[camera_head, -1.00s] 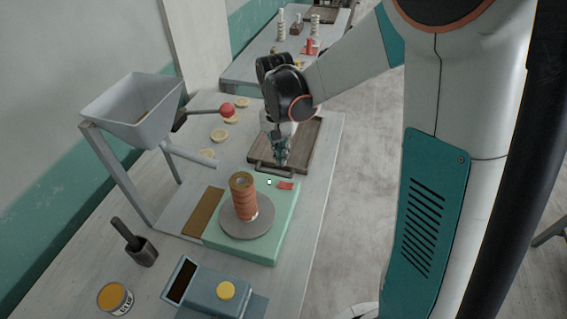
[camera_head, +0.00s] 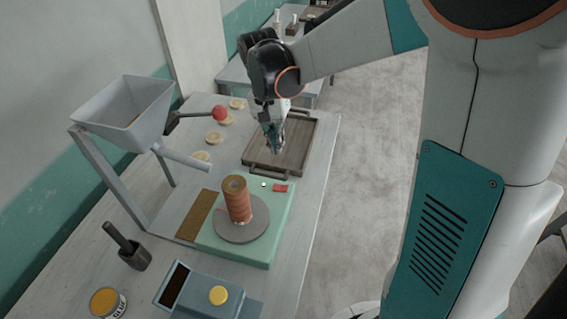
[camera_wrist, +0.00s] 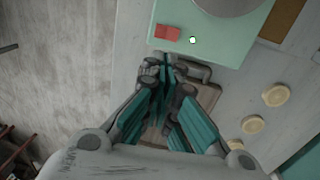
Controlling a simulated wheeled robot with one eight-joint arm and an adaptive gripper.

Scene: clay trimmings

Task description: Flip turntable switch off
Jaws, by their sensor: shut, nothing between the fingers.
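The turntable has a mint-green base (camera_head: 262,245), a grey disc (camera_head: 226,231) and an orange ribbed clay column (camera_head: 238,203) upright on the disc. Its red switch (camera_head: 280,188) lies on the base's far right corner, beside a small pale, bright indicator (camera_head: 264,184). In the wrist view the switch (camera_wrist: 167,32) shows two differently shaded halves, and the indicator (camera_wrist: 192,40) looks whitish. I cannot tell which half is pressed. My gripper (camera_head: 275,149) is shut and empty, pointing down over the tray, beyond the switch and apart from it. Its fingers (camera_wrist: 166,64) show below the switch in the wrist view.
A brown wooden tray (camera_head: 303,140) with a handle lies behind the turntable. A grey hopper (camera_head: 125,115) with a red-knobbed lever (camera_head: 219,113) stands left. Several pale discs (camera_head: 215,138) lie nearby. A blue device with a yellow button (camera_head: 218,295) is in front.

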